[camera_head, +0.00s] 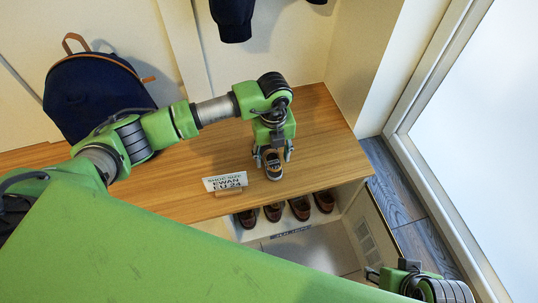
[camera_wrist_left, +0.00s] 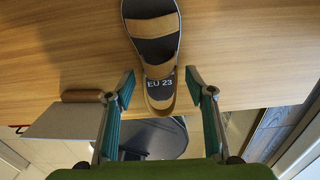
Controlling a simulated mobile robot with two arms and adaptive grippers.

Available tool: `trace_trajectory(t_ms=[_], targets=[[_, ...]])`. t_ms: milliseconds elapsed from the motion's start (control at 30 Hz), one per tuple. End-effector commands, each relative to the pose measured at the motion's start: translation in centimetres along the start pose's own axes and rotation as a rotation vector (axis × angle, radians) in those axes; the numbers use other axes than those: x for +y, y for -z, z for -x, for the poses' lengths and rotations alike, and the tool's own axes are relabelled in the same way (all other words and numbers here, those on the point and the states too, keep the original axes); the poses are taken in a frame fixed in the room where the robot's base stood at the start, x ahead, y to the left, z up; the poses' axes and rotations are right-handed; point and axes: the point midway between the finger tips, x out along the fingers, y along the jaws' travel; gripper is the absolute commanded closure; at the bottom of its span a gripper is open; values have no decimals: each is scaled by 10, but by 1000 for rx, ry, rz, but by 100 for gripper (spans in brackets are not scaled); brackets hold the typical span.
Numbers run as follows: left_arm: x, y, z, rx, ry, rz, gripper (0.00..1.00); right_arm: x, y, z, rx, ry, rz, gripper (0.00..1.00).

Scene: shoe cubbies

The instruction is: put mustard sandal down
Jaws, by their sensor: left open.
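The mustard sandal (camera_head: 273,168) is at the wooden bench top, near its front edge. It has mustard straps, a dark footbed and "EU 23" printed at the heel. My left gripper (camera_head: 273,154) is directly over it, pointing down. In the left wrist view the sandal (camera_wrist_left: 154,45) extends away from me, its heel between the open fingertips of my left gripper (camera_wrist_left: 160,80), with gaps on both sides. It seems to rest on the wood, though its underside is hidden. My right gripper (camera_head: 387,275) shows only partly at the lower right, its fingers unclear.
A size card reading "EWAN EU 24" (camera_head: 225,182) stands left of the sandal on the bench (camera_head: 323,138). Several brown shoes (camera_head: 272,212) sit in the cubby below. A navy backpack (camera_head: 95,92) is at the back left. Bench right of the sandal is clear.

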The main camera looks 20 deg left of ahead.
Motion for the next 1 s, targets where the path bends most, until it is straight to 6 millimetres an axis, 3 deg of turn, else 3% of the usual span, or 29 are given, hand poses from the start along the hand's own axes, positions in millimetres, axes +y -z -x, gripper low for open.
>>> trace_trajectory(t_ms=[100, 267, 667, 900, 1000], targets=[[0, 0, 1, 0, 0, -1, 51, 0, 0, 0, 0, 0, 0, 60], [0, 0, 1, 0, 0, -1, 92, 0, 0, 0, 1, 0, 0, 60], [0, 0, 5, 0, 0, 0, 96, 0, 1, 1, 1, 0, 0, 60], [-1, 0, 33, -2, 2, -1, 96, 0, 3, 8, 1, 0, 0, 60], [-1, 14, 51, -1, 3, -6, 96, 0, 6, 14, 6, 0, 0, 60]])
